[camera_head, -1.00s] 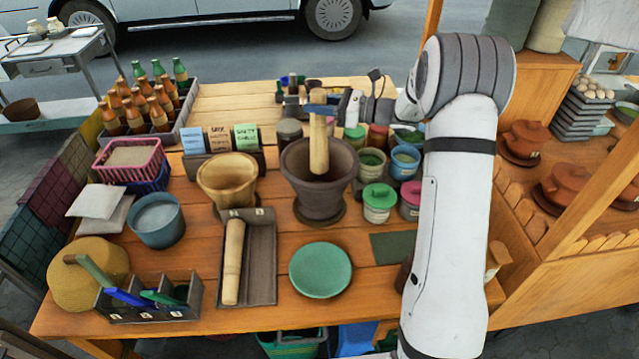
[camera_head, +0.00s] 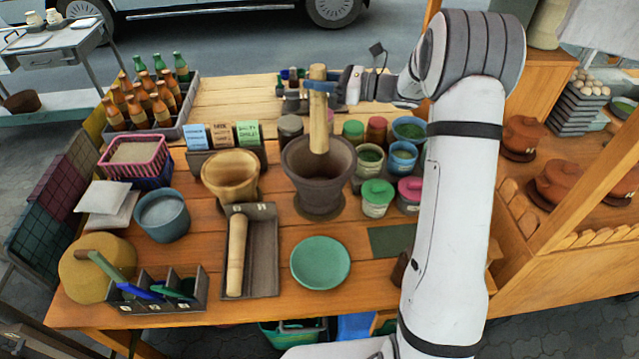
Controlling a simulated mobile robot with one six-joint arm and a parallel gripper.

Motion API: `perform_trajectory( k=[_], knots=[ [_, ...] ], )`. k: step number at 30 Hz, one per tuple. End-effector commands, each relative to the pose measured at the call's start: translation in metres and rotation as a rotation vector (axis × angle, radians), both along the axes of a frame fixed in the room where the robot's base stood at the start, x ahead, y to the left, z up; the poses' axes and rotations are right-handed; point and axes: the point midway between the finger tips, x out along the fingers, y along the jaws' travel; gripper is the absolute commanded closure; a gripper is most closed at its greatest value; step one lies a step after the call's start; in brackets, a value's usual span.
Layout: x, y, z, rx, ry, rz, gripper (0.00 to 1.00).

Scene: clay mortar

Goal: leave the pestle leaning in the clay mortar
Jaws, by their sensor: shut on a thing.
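The clay mortar (camera_head: 318,185) is a dark brown, wide-mouthed bowl standing on the table, on a round base. A pale wooden pestle (camera_head: 319,120) stands nearly upright at the mortar's mouth. Its lower end shows against the dark inside of the mortar; I cannot tell whether it is within the bowl or just above it. My gripper (camera_head: 320,87), with blue fingers, is shut on the pestle near its top, reaching in from the right.
A second pestle (camera_head: 236,255) lies in a grey tray (camera_head: 264,262). A wooden mortar (camera_head: 231,177) stands left of the clay one, and lidded jars (camera_head: 376,197) stand close on the right. A green plate (camera_head: 320,262) lies in front.

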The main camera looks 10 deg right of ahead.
Motion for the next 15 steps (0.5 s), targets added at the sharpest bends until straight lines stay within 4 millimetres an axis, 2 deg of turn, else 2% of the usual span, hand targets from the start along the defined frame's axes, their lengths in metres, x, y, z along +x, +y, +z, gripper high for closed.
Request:
perform_trajectory(
  k=[2,13,15],
  knots=[
    [0.0,0.0,0.0008,0.001,-0.001,0.0,0.7],
    [0.0,0.0,0.0008,0.001,-0.001,0.0,1.0],
    [0.0,0.0,0.0009,0.001,-0.001,0.0,1.0]
  ],
)
